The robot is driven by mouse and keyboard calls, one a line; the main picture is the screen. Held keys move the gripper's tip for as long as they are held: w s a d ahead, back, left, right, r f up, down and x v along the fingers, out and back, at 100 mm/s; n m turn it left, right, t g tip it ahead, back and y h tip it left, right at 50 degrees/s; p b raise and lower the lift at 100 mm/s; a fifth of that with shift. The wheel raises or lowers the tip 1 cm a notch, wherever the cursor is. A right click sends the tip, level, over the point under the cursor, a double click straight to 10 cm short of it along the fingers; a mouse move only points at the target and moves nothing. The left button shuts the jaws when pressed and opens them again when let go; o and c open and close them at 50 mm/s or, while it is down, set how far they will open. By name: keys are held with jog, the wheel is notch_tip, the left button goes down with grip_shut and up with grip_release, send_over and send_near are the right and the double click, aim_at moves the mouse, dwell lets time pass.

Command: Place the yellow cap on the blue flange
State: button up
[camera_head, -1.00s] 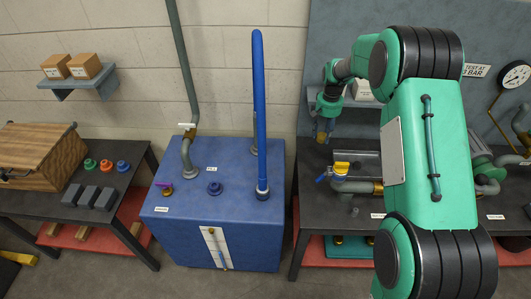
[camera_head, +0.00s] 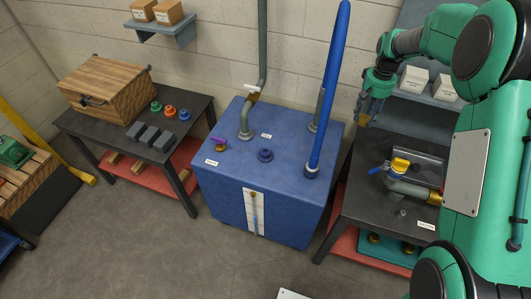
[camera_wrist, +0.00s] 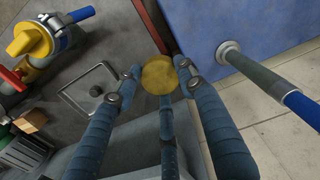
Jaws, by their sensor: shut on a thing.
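My gripper (camera_wrist: 155,78) is shut on the yellow cap (camera_wrist: 160,76), a dull yellow round disc between the fingertips in the wrist view. In the head view my gripper (camera_head: 366,112) hangs at the upper right, near the left back of the dark bench, with the cap (camera_head: 363,120) small below it. The blue flange (camera_head: 265,155), a small dark blue round fitting, sits on top of the blue tank, left of my gripper and apart from it. I cannot make out the flange in the wrist view.
A tall blue pipe (camera_head: 332,85) rises from the blue tank (camera_head: 285,200) between flange and gripper. A grey pipe (camera_head: 247,120) and purple valve (camera_head: 220,145) are at its left. A yellow-handled valve (camera_head: 399,165) stands on the right bench. Small coloured parts (camera_head: 170,111) lie on the left table.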

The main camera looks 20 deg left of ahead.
jog(key=s+a+n+b, duration=0.4)
jog(key=s+a+n, duration=0.8)
jog(key=s+a, duration=1.35)
notch_tip(320, 180, down, 16)
jog(key=w+a, duration=0.1)
jog(key=shift+w+a+f, duration=0.2)
jog(key=shift+a, duration=0.2)
jog(key=shift+w, duration=0.1)
jog(key=b, duration=0.2)
send_over(265, 151)
jog(key=shift+d+f, duration=0.1)
jog(key=shift+f, duration=0.65)
jog(key=shift+f+b, duration=0.7)
jog(key=shift+f, duration=1.05)
jog(key=shift+f, duration=0.35)
